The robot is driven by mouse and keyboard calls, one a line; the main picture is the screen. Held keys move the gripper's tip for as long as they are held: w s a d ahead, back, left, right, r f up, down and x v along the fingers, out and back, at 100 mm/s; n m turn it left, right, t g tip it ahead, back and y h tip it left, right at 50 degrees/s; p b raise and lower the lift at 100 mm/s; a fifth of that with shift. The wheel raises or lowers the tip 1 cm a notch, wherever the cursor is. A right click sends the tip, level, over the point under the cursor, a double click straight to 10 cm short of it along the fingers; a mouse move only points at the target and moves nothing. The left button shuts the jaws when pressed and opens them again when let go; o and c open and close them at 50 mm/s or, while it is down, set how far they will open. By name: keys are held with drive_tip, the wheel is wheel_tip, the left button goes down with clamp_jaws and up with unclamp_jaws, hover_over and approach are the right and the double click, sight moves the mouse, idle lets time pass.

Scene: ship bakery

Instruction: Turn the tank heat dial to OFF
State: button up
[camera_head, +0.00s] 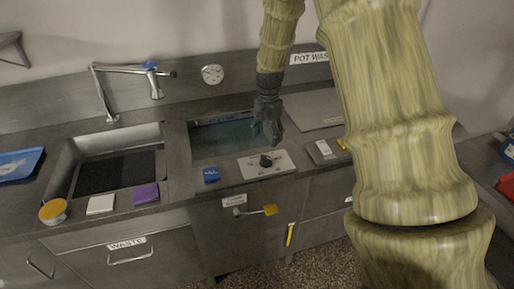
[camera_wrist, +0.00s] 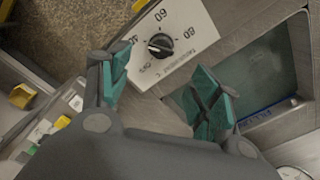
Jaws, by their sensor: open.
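The tank heat dial is a black knob (camera_head: 266,160) on a white plate (camera_head: 282,165) at the front rim of the water-filled tank (camera_head: 222,142). In the wrist view the knob (camera_wrist: 160,45) sits on the plate (camera_wrist: 192,22) with 60 and 80 printed around it. My gripper (camera_head: 268,138) hangs over the tank's right part, behind the knob. In the wrist view its green-padded fingers (camera_wrist: 160,95) are open and apart, with the knob beyond the tips, between them and not touched.
A blue block (camera_head: 211,174) sits left of the dial plate. A small white switch plate (camera_head: 321,151) lies to its right. A sink (camera_head: 72,186) with a folding tap (camera_head: 128,84) is at left.

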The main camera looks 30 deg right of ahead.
sight(265, 158)
drive_tip(key=shift+a+f+p, duration=0.15)
drive_tip(key=shift+f+p, duration=0.75)
drive_tip(key=shift+f, duration=1.7)
drive_tip(key=shift+a+f+p, duration=0.1)
drive_tip(key=shift+f+p, duration=0.8)
drive_tip(key=shift+f, duration=1.7)
drive_tip(key=c, duration=1)
drive_tip(key=shift+c, duration=0.2)
